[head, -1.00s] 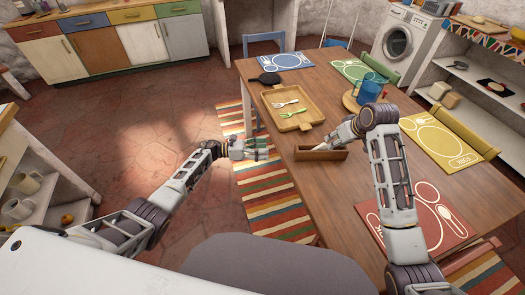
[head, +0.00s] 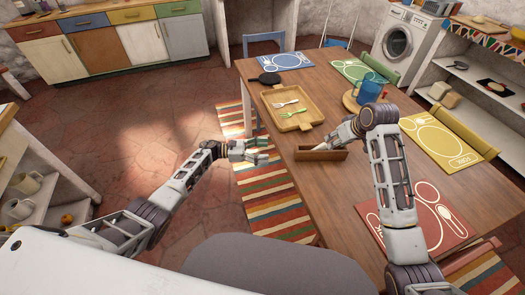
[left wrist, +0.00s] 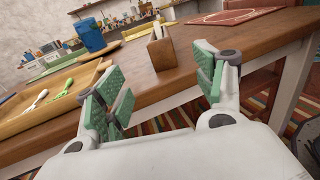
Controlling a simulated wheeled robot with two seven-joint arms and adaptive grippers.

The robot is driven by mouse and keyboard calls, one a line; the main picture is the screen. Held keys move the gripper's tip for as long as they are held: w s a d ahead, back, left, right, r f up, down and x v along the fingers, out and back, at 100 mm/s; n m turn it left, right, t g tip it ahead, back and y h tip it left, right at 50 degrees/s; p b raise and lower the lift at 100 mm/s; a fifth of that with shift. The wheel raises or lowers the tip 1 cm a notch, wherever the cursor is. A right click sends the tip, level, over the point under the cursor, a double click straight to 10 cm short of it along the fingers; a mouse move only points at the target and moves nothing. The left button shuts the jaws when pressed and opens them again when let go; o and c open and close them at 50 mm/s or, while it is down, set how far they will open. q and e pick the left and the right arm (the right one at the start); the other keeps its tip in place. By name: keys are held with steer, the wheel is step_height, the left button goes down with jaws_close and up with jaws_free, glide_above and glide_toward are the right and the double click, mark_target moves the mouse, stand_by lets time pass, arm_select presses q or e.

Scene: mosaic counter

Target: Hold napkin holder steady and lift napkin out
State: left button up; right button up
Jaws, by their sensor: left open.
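The napkin holder (head: 320,155) is a small brown wooden box near the left edge of the table. It shows end-on in the left wrist view (left wrist: 161,55), with a pale napkin edge (left wrist: 157,31) at its top. My left gripper (head: 262,151) is open and empty, left of the table edge and apart from the holder. Its green-padded fingers (left wrist: 165,88) spread with the holder beyond the gap between them. My right gripper (head: 341,140) is at the holder's top, close to the napkin; its fingertips are too small and partly hidden to tell their state.
A wooden tray (head: 275,121) with a white and a green fork lies behind the holder. A blue mug (head: 371,88) stands further back. A red placemat (head: 428,232) lies at the near right and a yellow one (head: 436,143) further right. A striped rug lies below.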

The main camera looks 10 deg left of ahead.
mark_target(295, 150)
arm_select(q)
steer(key=shift+x, duration=6.85)
steer(key=c, duration=1.3)
steer(key=shift+c, duration=0.2)
arm_select(e)
steer(key=shift+o, duration=0.4)
steer(key=shift+r, duration=0.1)
